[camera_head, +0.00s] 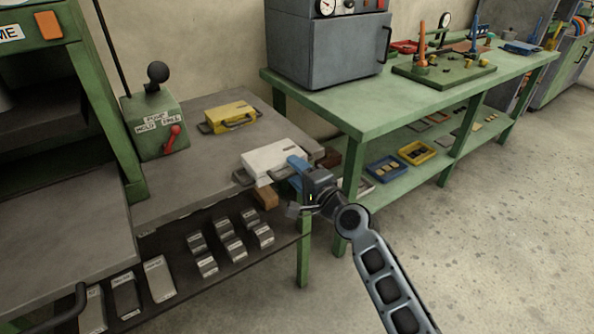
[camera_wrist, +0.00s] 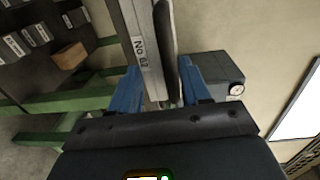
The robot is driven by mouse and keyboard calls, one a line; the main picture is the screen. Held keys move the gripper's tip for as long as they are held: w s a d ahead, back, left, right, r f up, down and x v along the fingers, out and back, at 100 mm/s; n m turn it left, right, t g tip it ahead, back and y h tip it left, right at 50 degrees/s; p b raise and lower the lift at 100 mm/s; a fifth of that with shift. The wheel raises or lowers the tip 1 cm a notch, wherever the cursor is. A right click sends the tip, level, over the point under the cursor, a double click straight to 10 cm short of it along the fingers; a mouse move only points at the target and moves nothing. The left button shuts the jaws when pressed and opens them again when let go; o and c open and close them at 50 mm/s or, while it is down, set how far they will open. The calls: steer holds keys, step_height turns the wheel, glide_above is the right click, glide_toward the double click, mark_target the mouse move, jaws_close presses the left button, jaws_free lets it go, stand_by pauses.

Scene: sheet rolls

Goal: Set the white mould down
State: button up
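The white mould (camera_head: 270,157) is at the right end of the grey bench in the head view, near the bench's front right corner. My gripper (camera_head: 297,168) is at its right side, with a blue finger against it. In the wrist view the mould (camera_wrist: 147,55) shows as a pale block with a "No 62" label, running between the two blue fingers of my gripper (camera_wrist: 163,88). The fingers appear closed on both sides of it. I cannot tell whether its underside touches the bench, as the gripper and mould hide that part.
A yellow mould (camera_head: 230,117) lies further back on the grey bench (camera_head: 185,195). A green lever box (camera_head: 152,125) stands to its left. Labelled grey blocks (camera_head: 233,249) lie on the lower shelf. A green table (camera_head: 420,105) stands at the right. Bench surface in front of the yellow mould is clear.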

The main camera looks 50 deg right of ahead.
steer(key=o, duration=0.5)
steer(key=b+v, duration=0.2)
steer(key=v, duration=1)
